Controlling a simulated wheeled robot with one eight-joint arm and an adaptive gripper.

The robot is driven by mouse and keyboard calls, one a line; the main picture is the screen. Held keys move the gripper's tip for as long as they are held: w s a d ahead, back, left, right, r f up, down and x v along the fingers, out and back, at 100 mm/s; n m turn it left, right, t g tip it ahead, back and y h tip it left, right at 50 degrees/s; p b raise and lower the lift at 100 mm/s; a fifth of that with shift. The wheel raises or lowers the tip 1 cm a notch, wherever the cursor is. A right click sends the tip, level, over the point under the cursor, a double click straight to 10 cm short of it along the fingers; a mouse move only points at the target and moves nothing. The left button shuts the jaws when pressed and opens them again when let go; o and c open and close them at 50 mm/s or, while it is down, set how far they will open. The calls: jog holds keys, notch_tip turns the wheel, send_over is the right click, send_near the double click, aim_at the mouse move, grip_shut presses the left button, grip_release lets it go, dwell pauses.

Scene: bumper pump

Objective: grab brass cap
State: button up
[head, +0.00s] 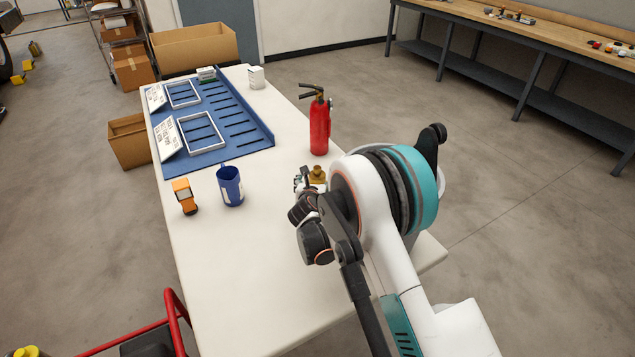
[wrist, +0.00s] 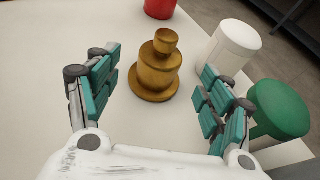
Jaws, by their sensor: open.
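The brass cap (wrist: 157,72) is a stepped, gold-brown piece with a wide round base and a small knob on top. It stands upright on the white table, and it also shows in the head view (head: 317,174), partly hidden behind my arm. My gripper (wrist: 158,100) is open, with one finger pad set on the left and one on the right. The brass cap sits ahead of the fingertips, roughly between them, with space on both sides. I see no contact with it.
A white cylinder (wrist: 234,45) and a green knob-shaped piece (wrist: 280,108) stand close on the right. A red extinguisher (head: 319,128) stands behind the cap. A blue mug (head: 230,187), an orange item (head: 184,196) and a blue rack (head: 250,127) are to the left.

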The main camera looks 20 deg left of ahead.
aim_at(317, 177)
jog(key=shift+b+x, duration=1.1)
jog(key=shift+x, duration=1.8)
jog(key=shift+c, duration=0.5)
jog(key=c, duration=1.3)
